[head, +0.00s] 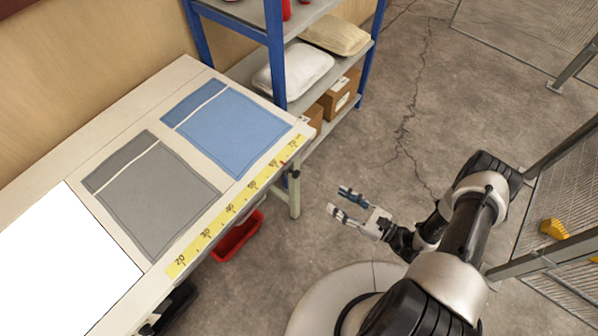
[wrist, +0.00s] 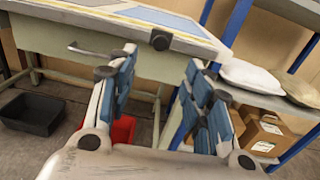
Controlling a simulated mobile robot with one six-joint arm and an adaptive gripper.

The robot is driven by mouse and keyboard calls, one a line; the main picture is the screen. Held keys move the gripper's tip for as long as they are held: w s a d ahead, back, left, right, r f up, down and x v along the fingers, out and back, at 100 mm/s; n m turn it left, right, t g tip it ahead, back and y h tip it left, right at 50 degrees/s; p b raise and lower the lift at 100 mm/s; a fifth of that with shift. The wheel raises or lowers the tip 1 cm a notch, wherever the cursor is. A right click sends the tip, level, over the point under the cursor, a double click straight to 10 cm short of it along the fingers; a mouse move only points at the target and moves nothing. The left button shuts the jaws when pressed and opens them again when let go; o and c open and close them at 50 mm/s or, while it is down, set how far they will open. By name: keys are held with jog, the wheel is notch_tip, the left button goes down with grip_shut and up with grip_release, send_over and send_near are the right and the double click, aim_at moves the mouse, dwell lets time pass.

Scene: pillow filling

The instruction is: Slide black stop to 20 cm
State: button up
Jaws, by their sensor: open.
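The black stop (head: 294,173) is a small dark knob on the table's front edge, near the upper-right end of the yellow ruler strip (head: 219,220). A small red mark shows on the strip beside it. The label that looks like 20 is at the strip's lower-left end, far from the stop. In the wrist view the black stop (wrist: 160,40) appears ahead, framed between the fingers. My gripper (head: 337,200) is open and empty, off the table's front edge, to the right of and below the stop. Its two blue-padded fingers (wrist: 160,62) are apart and do not touch the stop.
The table (head: 107,109) carries a blue mat, a grey mat and a white sheet. A blue-framed shelf (head: 277,50) with pillows and boxes stands at its far end. A red bin (head: 238,236) is under the table. A fence (head: 560,185) stands at right. The floor beside my gripper is clear.

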aim_at(298, 176)
jog(key=shift+m, duration=0.3)
jog(key=x, duration=1.1)
jog(key=f+b+x, duration=0.1)
jog(key=x, duration=0.5)
jog(key=shift+w, duration=0.15)
jog(key=shift+c, duration=0.6)
grip_shut()
